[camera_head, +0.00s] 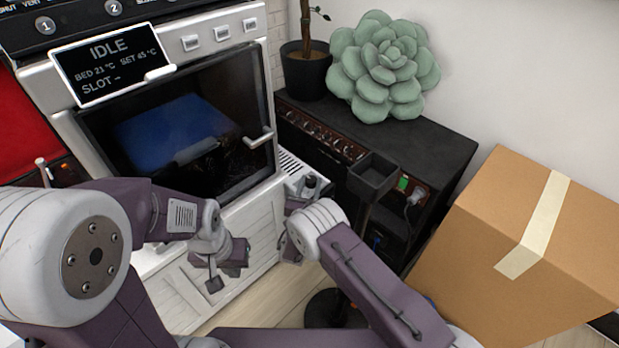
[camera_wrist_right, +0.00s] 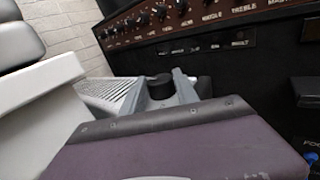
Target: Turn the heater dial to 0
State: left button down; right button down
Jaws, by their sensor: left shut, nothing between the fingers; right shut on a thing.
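The heater is a white box with a slotted vent top (camera_head: 289,164), low beside the white machine; the vent also shows in the right wrist view (camera_wrist_right: 104,92). Its black dial (camera_wrist_right: 160,85) stands up between the two grey fingers of my right gripper (camera_wrist_right: 162,95), which is shut on it. In the head view the dial (camera_head: 310,181) is small, with the right gripper (camera_head: 304,190) at it. No scale or pointer can be read, so the setting cannot be told. My left gripper (camera_head: 217,279) is shut and empty in front of the machine's lower panel, apart from the dial.
The white machine (camera_head: 225,210) has a dark glass door with a handle (camera_head: 262,139) and an IDLE display (camera_head: 110,72). A black amplifier (camera_head: 425,140) with a green succulent (camera_head: 385,68) stands behind the heater. A small black tray (camera_head: 373,175) and cardboard box (camera_head: 490,230) stand right.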

jog(key=c, duration=0.9)
grip_release()
jog(key=shift+s, duration=0.1)
jog(key=s+p, duration=0.1)
jog(key=s, duration=0.2)
jog(key=s+a+p, duration=0.1)
jog(key=s+p, duration=0.1)
jog(key=s, duration=0.1)
jog(key=s+p, duration=0.1)
jog(key=s, duration=0.1)
jog(key=shift+s+a+p, duration=0.3)
jog(key=shift+s+a, duration=0.05)
jog(key=shift+s, duration=0.05)
